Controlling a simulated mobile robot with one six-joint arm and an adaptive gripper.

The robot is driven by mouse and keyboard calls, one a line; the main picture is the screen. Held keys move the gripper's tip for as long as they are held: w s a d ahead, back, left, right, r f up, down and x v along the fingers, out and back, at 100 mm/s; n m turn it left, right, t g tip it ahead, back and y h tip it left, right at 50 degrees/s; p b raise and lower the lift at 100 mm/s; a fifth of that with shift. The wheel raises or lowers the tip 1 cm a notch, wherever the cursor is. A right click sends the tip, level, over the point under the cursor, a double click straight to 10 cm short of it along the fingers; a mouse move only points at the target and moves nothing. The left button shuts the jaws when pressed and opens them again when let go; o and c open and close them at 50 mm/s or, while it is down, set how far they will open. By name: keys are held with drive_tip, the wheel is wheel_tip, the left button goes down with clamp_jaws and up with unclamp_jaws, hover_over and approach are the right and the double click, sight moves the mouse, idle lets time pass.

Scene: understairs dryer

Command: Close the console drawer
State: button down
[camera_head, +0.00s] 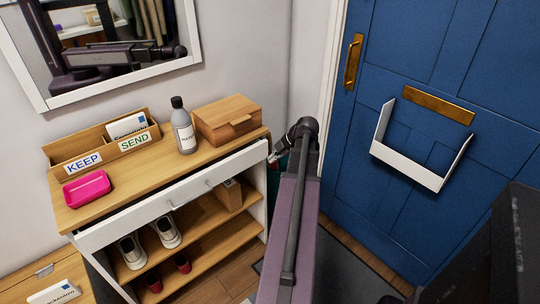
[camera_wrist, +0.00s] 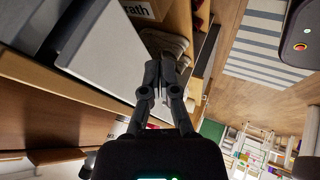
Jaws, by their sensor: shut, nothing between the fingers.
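The wooden console (camera_head: 115,195) stands against the wall, with a long white drawer front (camera_head: 130,221) under its top. My gripper (camera_head: 273,157) is at the console's right end, beside the drawer front's right end, partly hidden by my arm. In the wrist view my gripper (camera_wrist: 161,62) has its fingers together and empty, beside a pale panel (camera_wrist: 112,55) that looks like the drawer front. Contact is unclear.
On the console top are a pink tray (camera_head: 87,188), a letter holder (camera_head: 80,150), a bottle (camera_head: 183,128) and a wooden box (camera_head: 229,120). Shoes (camera_head: 131,252) and a small box (camera_head: 229,195) stand on shelves below. A blue door (camera_head: 420,120) is at right.

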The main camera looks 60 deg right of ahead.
drive_tip(key=p+v, duration=0.7)
drive_tip(key=v, duration=0.2)
drive_tip(key=shift+r, duration=0.25)
idle(0.4)
drive_tip(key=w+a+r+m+g+p, duration=0.2)
drive_tip(key=w+a+r+p, duration=0.2)
drive_tip(key=w+a, duration=0.3)
drive_tip(key=w+a+r+m+g+p, duration=0.1)
drive_tip(key=w+a+r+m+p, duration=0.15)
drive_tip(key=w+a+p, duration=0.45)
drive_tip(key=w+a+r+m+g+p, duration=0.2)
drive_tip(key=w+a+r, duration=0.2)
drive_tip(key=a, duration=0.6)
drive_tip(key=w+a+r+m+g+h+p, duration=0.1)
drive_tip(key=a+r+m+p, duration=0.2)
drive_tip(key=a, duration=1.1)
drive_tip(key=w+a+r+m+h+p, duration=0.1)
drive_tip(key=a+r+m+p, duration=0.3)
drive_tip(key=a+r+p, duration=0.6)
drive_tip(key=a+p, duration=0.1)
drive_tip(key=a, duration=0.4)
drive_tip(key=shift+w+g+h, duration=0.2)
drive_tip(key=shift+g+h, duration=0.2)
drive_tip(key=shift+a+r, duration=0.1)
drive_tip(key=shift+a, duration=0.05)
